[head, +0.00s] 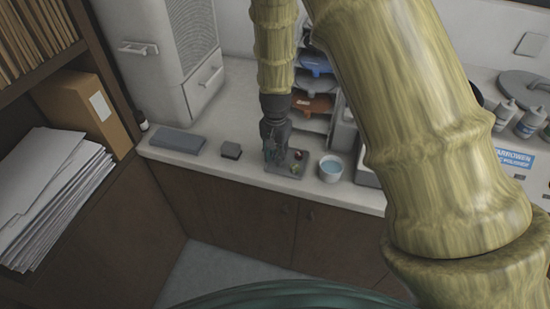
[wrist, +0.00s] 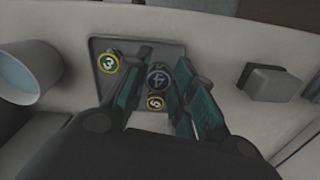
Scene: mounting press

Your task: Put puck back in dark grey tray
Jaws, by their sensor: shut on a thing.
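The dark grey tray (head: 283,173) lies on the white counter near its front edge; it also shows in the wrist view (wrist: 140,48). My gripper (head: 271,158) points down at the tray's left side. In the wrist view its teal fingers (wrist: 158,72) are shut on a dark puck (wrist: 157,77) with a pale mark, over the tray area. I cannot tell whether this puck touches the tray floor.
A white cup of blue liquid (head: 331,168) stands right of the tray. A small dark block (head: 231,150) and a flat grey slab (head: 178,141) lie to its left. Stacked coloured trays (head: 314,85) stand behind my gripper.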

